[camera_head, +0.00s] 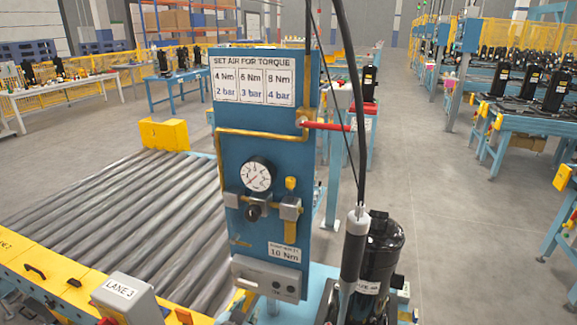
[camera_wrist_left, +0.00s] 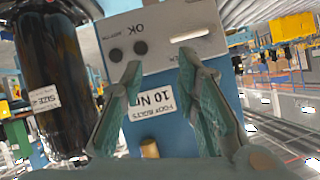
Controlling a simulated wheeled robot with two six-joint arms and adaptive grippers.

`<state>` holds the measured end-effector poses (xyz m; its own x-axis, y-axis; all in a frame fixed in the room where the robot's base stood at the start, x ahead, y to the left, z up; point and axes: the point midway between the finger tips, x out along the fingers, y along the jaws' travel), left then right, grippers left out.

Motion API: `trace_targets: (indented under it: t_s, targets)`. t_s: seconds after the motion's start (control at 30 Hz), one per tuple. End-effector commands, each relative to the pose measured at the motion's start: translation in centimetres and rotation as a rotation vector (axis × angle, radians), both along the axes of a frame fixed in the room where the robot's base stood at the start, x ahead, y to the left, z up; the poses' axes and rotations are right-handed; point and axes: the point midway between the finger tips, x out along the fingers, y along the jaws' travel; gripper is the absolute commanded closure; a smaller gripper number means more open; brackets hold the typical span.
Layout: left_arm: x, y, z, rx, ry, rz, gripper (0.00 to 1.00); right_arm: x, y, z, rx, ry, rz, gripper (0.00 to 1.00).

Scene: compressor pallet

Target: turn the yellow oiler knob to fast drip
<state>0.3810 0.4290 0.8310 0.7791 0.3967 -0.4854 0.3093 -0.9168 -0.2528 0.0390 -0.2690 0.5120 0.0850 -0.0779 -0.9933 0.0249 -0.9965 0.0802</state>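The yellow oiler knob (camera_head: 291,183) sits atop a grey oiler body (camera_head: 290,209) on the blue panel (camera_head: 231,160), right of the round gauge (camera_head: 256,175). An amber bowl (camera_head: 290,232) hangs below that body. I cannot make out the knob's setting. My left gripper (camera_wrist_left: 158,70) shows in the left wrist view, open and empty, its two greenish fingers apart in front of the panel's lower part. That view is upside down. A short brass-coloured piece (camera_wrist_left: 149,148) shows between the fingers. I do not make out either gripper in the head view.
A red lever (camera_head: 328,127) sticks out right of the panel. A hanging tool (camera_head: 353,250) on a cable and a black compressor (camera_head: 382,255) stand close at the right. A roller conveyor (camera_head: 120,215) lies left. A black regulator knob (camera_head: 254,212) is below the gauge.

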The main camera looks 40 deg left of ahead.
Motion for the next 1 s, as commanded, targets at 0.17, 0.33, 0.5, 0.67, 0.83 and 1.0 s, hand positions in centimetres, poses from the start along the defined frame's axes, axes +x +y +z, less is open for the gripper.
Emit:
trace_targets:
  t_s: [0.17, 0.33, 0.5, 0.67, 0.83, 1.0]
  targets:
    - [3.2, -3.0, 24.7, -0.018, -0.407, -0.034, 0.71, 0.4, 0.0, 7.2, 0.0, -0.007, 0.001, 0.6]
    - [2.9, -5.0, 32.4, -0.064, -0.571, -0.06, 0.71, 1.4, 0.0, 8.4, 0.0, -0.024, 0.001, 0.6]
    - [5.2, -4.3, 32.5, -0.07, -0.585, -0.059, 0.71, 1.3, 0.0, 8.3, 0.0, -0.024, 0.001, 0.6]
    - [9.7, -2.8, 32.5, -0.072, -0.584, -0.057, 0.71, 1.2, 0.2, 8.9, 0.002, -0.021, 0.0, 0.6]
    - [13.9, -1.4, 32.5, -0.072, -0.582, -0.06, 0.71, 1.1, 0.3, 9.5, 0.005, -0.019, -0.001, 0.6]
    - [15.9, -0.7, 32.3, -0.071, -0.58, -0.062, 0.71, 1.1, 0.3, 9.8, 0.005, -0.019, -0.001, 0.6]
